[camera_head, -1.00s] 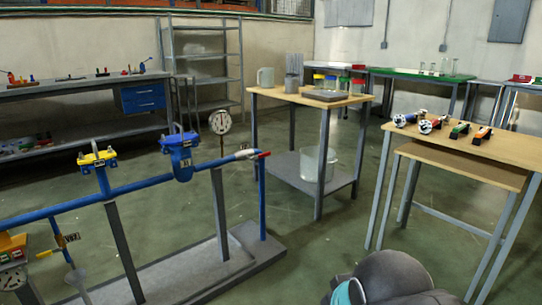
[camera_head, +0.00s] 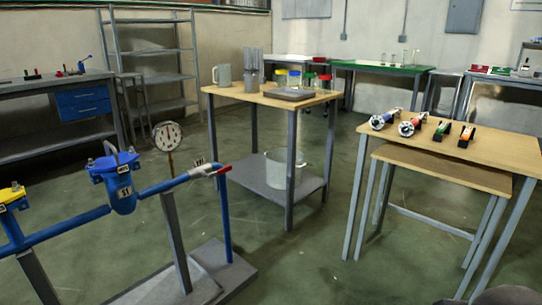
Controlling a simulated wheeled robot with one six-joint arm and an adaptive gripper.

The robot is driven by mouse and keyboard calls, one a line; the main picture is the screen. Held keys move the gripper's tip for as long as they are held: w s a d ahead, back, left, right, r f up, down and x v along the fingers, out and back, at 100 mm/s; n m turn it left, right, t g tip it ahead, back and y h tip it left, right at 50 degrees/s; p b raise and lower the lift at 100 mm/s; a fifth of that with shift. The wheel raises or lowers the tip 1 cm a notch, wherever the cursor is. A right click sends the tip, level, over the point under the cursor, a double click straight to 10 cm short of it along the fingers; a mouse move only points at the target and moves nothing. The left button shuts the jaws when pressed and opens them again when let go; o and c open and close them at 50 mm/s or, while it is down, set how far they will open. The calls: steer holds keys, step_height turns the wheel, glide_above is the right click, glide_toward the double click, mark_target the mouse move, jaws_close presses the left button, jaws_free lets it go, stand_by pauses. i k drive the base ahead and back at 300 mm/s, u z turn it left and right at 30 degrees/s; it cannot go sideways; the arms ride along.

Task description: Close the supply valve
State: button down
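A blue pipe rig (camera_head: 70,229) runs across the left side on grey posts. Near its right end is a small grey valve (camera_head: 203,171) with a red tip (camera_head: 224,170), beside the pipe's downward leg. A blue fitting with a blue top (camera_head: 120,186) sits on the pipe to the left of it. A yellow-topped fitting (camera_head: 12,197) is cut by the left edge. I cannot tell which one is the supply valve, and no label is readable as such. My gripper is not in view; only a dark piece of my arm shows at the bottom right.
A round gauge (camera_head: 168,136) stands behind the pipe. A wooden-topped table (camera_head: 235,92) with jars and cups stands in the middle. A wooden table (camera_head: 470,148) with small tools is at right. Open green floor (camera_head: 300,265) lies between the rig and this table.

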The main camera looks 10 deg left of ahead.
mark_target(222, 171)
steer(key=u, duration=0.05)
steer(key=i, duration=1.05)
steer(key=u, duration=0.85)
